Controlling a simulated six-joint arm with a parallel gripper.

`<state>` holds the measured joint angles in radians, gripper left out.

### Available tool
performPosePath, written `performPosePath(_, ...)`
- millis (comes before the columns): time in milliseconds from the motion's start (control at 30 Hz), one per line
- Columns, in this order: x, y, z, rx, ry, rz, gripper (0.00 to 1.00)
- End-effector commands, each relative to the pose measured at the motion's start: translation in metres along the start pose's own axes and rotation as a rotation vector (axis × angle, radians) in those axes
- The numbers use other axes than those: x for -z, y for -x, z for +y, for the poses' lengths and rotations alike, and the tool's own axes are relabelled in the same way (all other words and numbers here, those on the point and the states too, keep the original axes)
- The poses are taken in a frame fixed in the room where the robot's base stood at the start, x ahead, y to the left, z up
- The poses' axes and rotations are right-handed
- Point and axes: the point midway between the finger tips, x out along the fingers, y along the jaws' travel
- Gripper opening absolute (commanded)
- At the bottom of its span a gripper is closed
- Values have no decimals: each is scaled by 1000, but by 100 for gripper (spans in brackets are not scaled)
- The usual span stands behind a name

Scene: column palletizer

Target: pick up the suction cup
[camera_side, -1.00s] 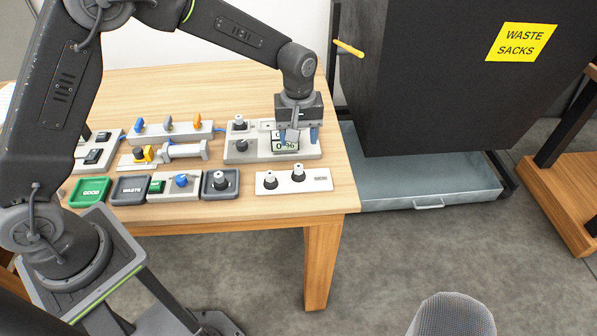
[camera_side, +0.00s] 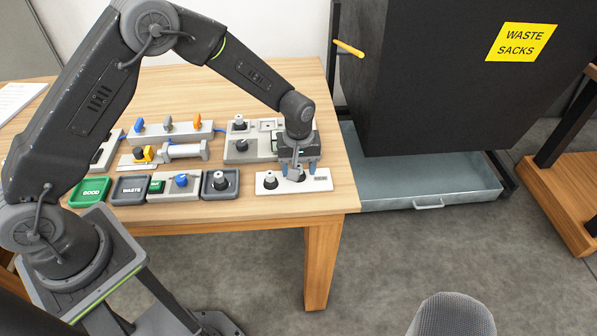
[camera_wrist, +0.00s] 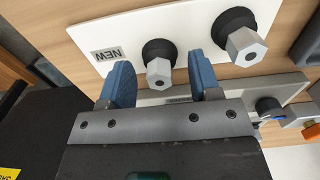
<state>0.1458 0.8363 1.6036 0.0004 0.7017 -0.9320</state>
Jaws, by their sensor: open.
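A white plate (camera_side: 322,184), labelled NEW in the wrist view (camera_wrist: 188,24), holds two suction cups with dark bases and grey hex fittings. The cup nearer the label (camera_wrist: 159,66) shows between my blue fingertips in the wrist view, with a gap on each side. In the side view this cup is partly hidden by my gripper (camera_side: 298,172). The other cup (camera_side: 270,180) stands to its left and also shows in the wrist view (camera_wrist: 242,42). My gripper is open and empty, pointing down above the plate's right half. Its exact height is hard to tell.
A grey tray (camera_side: 232,193) holding another cup is left of the plate. Green GOOD (camera_side: 89,191) and grey WASTE (camera_side: 130,190) trays lie further left. A grey device (camera_side: 232,156) stands behind the plate. The table's front and right edges are close. A dark bin (camera_side: 430,90) stands right.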

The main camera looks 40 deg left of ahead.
Motion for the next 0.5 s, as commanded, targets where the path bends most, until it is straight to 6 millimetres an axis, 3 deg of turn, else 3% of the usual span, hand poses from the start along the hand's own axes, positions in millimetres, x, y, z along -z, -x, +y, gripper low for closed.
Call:
performPosePath(67,0,0,0,0,0,0,57)
performPosePath(500,0,0,0,0,0,0,16)
